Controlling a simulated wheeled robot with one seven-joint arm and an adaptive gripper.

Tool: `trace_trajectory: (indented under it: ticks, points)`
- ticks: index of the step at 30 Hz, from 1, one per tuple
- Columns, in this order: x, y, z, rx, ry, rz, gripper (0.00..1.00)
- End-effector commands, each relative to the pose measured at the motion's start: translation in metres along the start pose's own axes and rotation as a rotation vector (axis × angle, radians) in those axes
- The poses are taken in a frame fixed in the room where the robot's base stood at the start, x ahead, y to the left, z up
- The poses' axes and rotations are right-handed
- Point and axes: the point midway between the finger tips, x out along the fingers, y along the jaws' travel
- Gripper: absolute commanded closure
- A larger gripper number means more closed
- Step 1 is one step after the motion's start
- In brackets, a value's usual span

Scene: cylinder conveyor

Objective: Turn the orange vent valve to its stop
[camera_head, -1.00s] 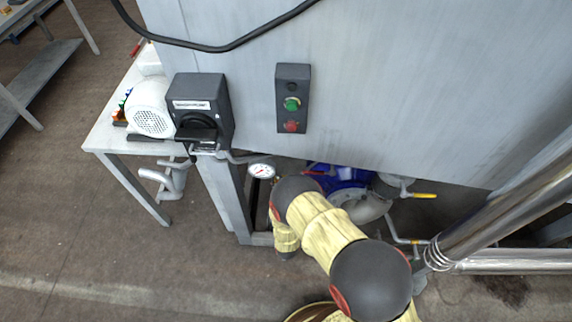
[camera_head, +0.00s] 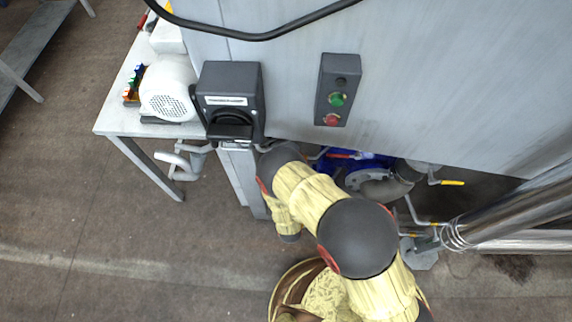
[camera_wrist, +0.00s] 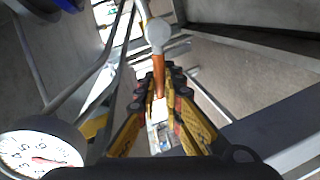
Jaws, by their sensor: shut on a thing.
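The orange vent valve (camera_wrist: 158,70) shows in the wrist view as a slim orange lever that runs down from a round silver hub (camera_wrist: 158,33). My gripper (camera_wrist: 160,88) has its yellow, black-padded fingers on both sides of the lever and is shut on it. The lever's lower end is hidden between the fingers. In the head view my arm and the grey panel hide the gripper and the valve. How far the valve is turned cannot be told.
A pressure gauge (camera_wrist: 42,150) is close to the left of my gripper. Pipes and frame bars surround it. In the head view a black switch box (camera_head: 230,105), a button box (camera_head: 338,90), a white motor (camera_head: 168,88) and a blue pump (camera_head: 345,160) show; floor is clear at left.

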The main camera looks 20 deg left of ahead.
Motion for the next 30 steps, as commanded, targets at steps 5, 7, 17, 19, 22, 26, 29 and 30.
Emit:
trace_trajectory:
  ticks: [5,7,17,19,22,26,29,30]
  points:
    - [0.001,-0.009,0.002,-0.126,-0.023,-0.002,1.00]
    - [0.001,-0.012,0.002,-0.167,-0.031,-0.003,1.00]
    - [0.002,-0.018,0.004,-0.279,-0.053,-0.003,1.00]
    - [0.002,-0.018,0.004,-0.289,-0.054,-0.003,1.00]
    - [0.002,-0.018,0.004,-0.296,-0.056,-0.003,1.00]
    - [0.002,-0.019,0.004,-0.298,-0.056,-0.004,1.00]
    - [0.002,-0.019,0.004,-0.298,-0.056,-0.004,1.00]
    - [0.002,-0.019,0.004,-0.298,-0.056,-0.005,1.00]
